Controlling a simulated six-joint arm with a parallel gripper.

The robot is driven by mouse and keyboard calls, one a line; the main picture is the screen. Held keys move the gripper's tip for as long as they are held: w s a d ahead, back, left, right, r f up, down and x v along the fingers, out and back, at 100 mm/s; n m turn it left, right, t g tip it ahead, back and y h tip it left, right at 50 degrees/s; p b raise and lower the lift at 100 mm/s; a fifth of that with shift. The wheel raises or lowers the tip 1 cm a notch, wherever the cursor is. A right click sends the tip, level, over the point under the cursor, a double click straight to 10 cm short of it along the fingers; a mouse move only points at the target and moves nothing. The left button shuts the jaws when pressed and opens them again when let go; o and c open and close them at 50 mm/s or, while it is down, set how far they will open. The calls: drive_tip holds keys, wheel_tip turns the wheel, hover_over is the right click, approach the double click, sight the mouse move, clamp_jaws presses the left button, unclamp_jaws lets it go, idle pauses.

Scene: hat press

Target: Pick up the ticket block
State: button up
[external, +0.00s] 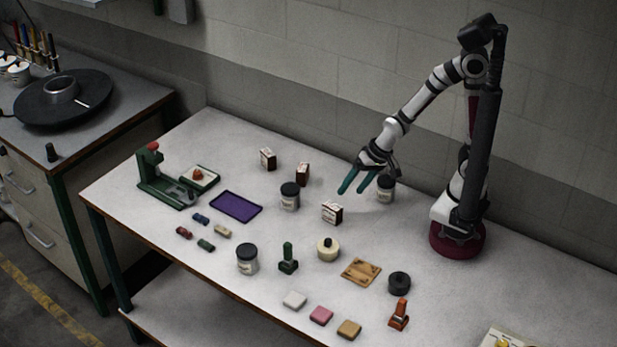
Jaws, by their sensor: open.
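My gripper (354,190) has teal fingers and is open and empty, pointing down over the back middle of the table. I cannot tell for sure which thing is the ticket block. Small white-and-dark-red blocks stand on the table: one (332,212) just in front of and left of my fingertips, one (302,174) further left, and one (268,159) at the back left. Flat blocks in white (294,300), pink (321,315) and tan (349,329) lie near the front edge. My fingers appear apart from all of these.
Dark-lidded jars stand behind my gripper (386,192), left of it (289,197) and in front (247,260). A purple tray (236,206) and green press (160,180) are left. A wooden tray (361,271) and green stamp (288,260) are in front.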

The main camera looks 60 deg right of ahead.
sight(327, 207)
drive_tip(key=w+f+t+h, duration=0.1)
drive_tip(key=f, duration=0.1)
drive_tip(key=w+a+f+t+h, duration=0.1)
drive_tip(key=w+f, duration=0.1)
drive_tip(key=w+f+t, duration=0.1)
drive_tip(key=f, duration=0.1)
drive_tip(key=shift+w+a+f+t+h, duration=0.2)
drive_tip(key=shift+t+h, duration=0.1)
drive_tip(key=shift+h, duration=0.1)
drive_tip(key=f+n+t, duration=0.1)
drive_tip(key=s+d+f+t+h, duration=0.1)
drive_tip(key=f+n+t, duration=0.1)
drive_tip(key=t, duration=0.1)
drive_tip(key=shift+s+d+f+n+h, duration=0.15)
drive_tip(key=shift+s+d+n+h, duration=0.15)
drive_tip(key=shift+h, duration=0.1)
drive_tip(key=shift+s+a+f+n+t, duration=0.1)
drive_tip(key=shift+s+n+t, duration=0.1)
drive_tip(key=shift+n+t, duration=0.25)
drive_tip(key=shift+w+f, duration=0.15)
drive_tip(key=shift+w, duration=0.2)
drive_tip(key=shift+t, duration=0.25)
drive_tip(key=x, duration=0.6)
drive_tip(key=shift+w+f, duration=0.15)
drive_tip(key=shift+w, duration=0.2)
clamp_jaws()
